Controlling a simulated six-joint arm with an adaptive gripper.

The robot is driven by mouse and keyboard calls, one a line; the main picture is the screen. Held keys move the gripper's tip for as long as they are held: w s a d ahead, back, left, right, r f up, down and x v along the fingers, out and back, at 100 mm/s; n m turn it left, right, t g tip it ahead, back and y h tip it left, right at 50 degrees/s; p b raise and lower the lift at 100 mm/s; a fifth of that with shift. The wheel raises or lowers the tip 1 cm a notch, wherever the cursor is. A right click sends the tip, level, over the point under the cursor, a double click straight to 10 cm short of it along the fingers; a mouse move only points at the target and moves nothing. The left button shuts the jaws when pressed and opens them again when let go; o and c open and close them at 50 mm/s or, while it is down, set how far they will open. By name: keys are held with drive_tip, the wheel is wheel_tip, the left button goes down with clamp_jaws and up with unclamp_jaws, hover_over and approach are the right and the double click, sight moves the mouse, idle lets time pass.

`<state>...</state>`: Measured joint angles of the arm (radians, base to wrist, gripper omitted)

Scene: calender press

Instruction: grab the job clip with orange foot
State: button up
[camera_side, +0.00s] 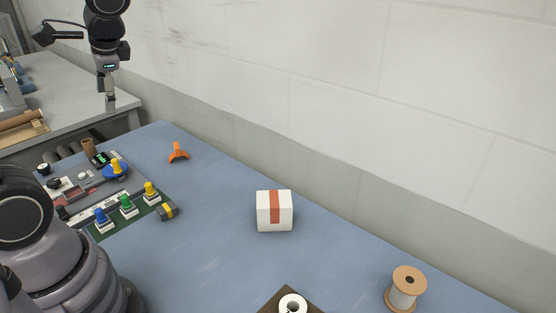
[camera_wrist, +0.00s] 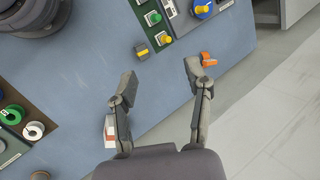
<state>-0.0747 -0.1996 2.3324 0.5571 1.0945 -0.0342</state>
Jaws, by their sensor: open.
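A small orange piece with splayed legs (camera_side: 178,152), which looks like the job clip with orange foot, stands near the far end of the blue table in the side view. Any finer detail is too small to tell. My gripper (camera_wrist: 159,72) is open and empty, its two fingers spread above the table. I cannot be sure which part of the side view shows my gripper.
A white box with a red-brown stripe (camera_side: 274,211) stands mid-table, partly behind the left finger in the wrist view. A grey and yellow piece (camera_side: 168,210) lies beside the panel of coloured knobs (camera_side: 110,214). A spool (camera_side: 403,290) stands front right. A pale wall borders the table.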

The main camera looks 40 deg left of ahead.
drive_tip(key=w+a+f+m+g+y, duration=0.3)
drive_tip(key=w+a+f+m+y, duration=0.6)
drive_tip(key=w+a, duration=0.6)
drive_tip(key=w+a+f+m+t+y, duration=0.2)
drive_tip(key=f+m+t, duration=0.1)
drive_tip(key=f, duration=0.4)
drive_tip(key=w+a+f+m+t+y, duration=0.2)
drive_tip(key=f+m+t, duration=0.1)
drive_tip(key=f, duration=0.4)
drive_tip(key=m+t+h, duration=0.2)
drive_tip(key=m+t, duration=0.3)
drive_tip(key=m, duration=0.1)
approach(177, 150)
drive_tip(key=shift+s+d, duration=0.3)
drive_tip(key=shift+s, duration=0.1)
drive_tip(key=shift+a+f, duration=0.1)
drive_tip(key=shift+f, duration=0.15)
drive_tip(key=x, duration=0.7)
drive_tip(key=shift+w+a+f, duration=0.1)
drive_tip(key=shift+w, duration=0.05)
drive_tip(key=shift+w+r+x, duration=0.1)
drive_tip(key=shift+w+x, duration=0.05)
drive_tip(key=shift+x, duration=1.4)
drive_tip(key=shift+w+r+x, duration=0.1)
drive_tip(key=shift+r+x, duration=0.05)
drive_tip(key=shift+x, duration=1.35)
drive_tip(key=shift+c, duration=0.4)
